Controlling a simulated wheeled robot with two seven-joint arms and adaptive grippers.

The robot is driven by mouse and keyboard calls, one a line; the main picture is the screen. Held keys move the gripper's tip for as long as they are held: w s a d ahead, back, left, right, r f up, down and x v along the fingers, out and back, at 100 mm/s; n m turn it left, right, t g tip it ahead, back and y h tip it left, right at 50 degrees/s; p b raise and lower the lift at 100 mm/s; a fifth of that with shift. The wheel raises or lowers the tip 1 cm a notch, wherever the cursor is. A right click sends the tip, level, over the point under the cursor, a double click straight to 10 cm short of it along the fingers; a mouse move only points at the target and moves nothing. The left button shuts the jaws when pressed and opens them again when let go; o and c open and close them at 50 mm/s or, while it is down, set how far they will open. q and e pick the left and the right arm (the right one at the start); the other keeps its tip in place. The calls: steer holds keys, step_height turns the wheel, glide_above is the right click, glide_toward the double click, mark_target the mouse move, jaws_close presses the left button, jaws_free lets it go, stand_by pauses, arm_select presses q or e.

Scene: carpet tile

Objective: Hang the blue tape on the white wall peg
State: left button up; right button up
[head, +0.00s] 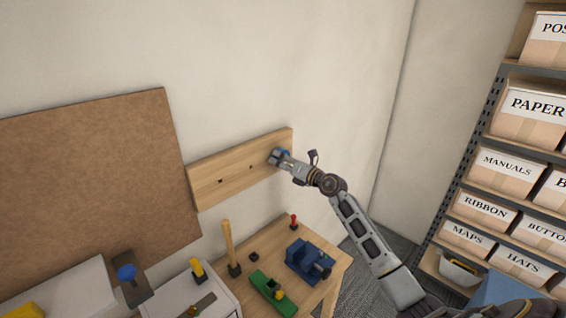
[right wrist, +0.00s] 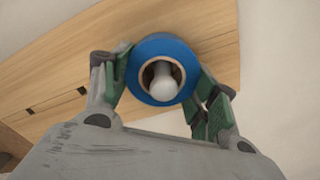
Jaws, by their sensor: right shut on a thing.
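The blue tape (right wrist: 140,62) is a ring held between the green-padded fingers of my right gripper (right wrist: 165,88) in the right wrist view. The white peg (right wrist: 163,86) shows inside the tape's hole, and its rounded end overlaps the lower inner edge, so the ring is around the peg. The tape is close to the wooden wall board (right wrist: 60,70); whether it touches is unclear. In the head view, my right gripper (head: 280,158) is at the right end of the board (head: 235,172), with a bit of the tape (head: 285,152) showing. My left gripper is out of view.
Below the board, a wooden bench (head: 318,252) carries a blue vise (head: 305,259), a green tool (head: 268,290) and an upright wooden handle (head: 227,240). A brown board (head: 95,180) is on the wall at left. Shelves of labelled boxes (head: 530,112) stand at right.

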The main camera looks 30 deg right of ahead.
steer(key=shift+f, duration=0.6)
stand_by(0.9)
steer(key=o, duration=1.1)
steer(key=v, duration=1.2)
stand_by(1.0)
